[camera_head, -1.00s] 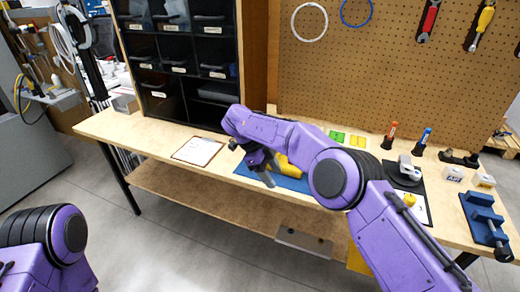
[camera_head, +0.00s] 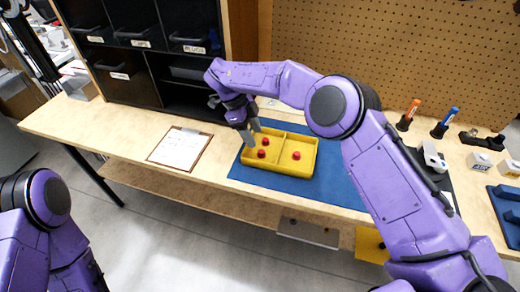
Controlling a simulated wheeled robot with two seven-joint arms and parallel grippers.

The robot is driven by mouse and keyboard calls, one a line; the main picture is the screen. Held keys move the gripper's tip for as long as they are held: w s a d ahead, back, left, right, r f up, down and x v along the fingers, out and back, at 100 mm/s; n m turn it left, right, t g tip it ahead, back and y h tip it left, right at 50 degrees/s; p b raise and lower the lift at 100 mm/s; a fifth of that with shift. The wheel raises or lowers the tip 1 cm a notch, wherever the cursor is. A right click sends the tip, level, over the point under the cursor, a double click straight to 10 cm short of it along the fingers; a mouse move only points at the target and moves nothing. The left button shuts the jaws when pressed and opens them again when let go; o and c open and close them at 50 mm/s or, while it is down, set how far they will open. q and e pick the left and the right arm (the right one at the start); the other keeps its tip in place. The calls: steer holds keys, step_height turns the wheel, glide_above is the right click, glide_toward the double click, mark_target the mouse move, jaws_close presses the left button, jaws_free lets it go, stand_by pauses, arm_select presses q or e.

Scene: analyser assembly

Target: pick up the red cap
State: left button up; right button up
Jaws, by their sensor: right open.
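Red caps lie in a yellow divided tray (camera_head: 280,168) on the blue mat (camera_head: 340,181). Two are in the left compartment, a nearer red cap (camera_head: 261,154) and a farther red cap (camera_head: 265,141). One more red cap (camera_head: 297,156) is in the right compartment. My right gripper (camera_head: 250,138) points down over the tray's left end, close to the two left caps, open and with nothing seen in it. I cannot tell its exact height above them. My left arm shows at the lower left, but its gripper is out of view.
A clipboard (camera_head: 180,149) lies left of the mat. Black drawer bins (camera_head: 130,40) and a pegboard (camera_head: 390,60) stand behind. Orange (camera_head: 408,115) and blue (camera_head: 446,122) markers, small white boxes (camera_head: 480,164) and a blue vise (camera_head: 508,212) are at right.

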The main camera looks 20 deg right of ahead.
mark_target(262, 151)
steer(key=shift+s+d+f+p, duration=0.2)
steer(key=shift+s+f, duration=0.15)
steer(key=shift+s, duration=0.2)
steer(key=shift+s+d+f+p, duration=0.1)
steer(key=shift+s+f+p, duration=0.05)
steer(key=shift+s+f, duration=0.3)
steer(key=f, duration=0.2)
steer(key=d+f, duration=0.1)
steer(key=f, duration=0.1)
steer(key=shift+w+f+p, duration=0.1)
steer(key=shift+w+p, duration=0.1)
steer(key=shift+p, duration=0.15)
steer(key=shift+s, duration=0.3)
arm_select(q)
steer(key=shift+s+r, duration=0.3)
steer(key=shift+r, duration=0.5)
arm_select(e)
jaws_close()
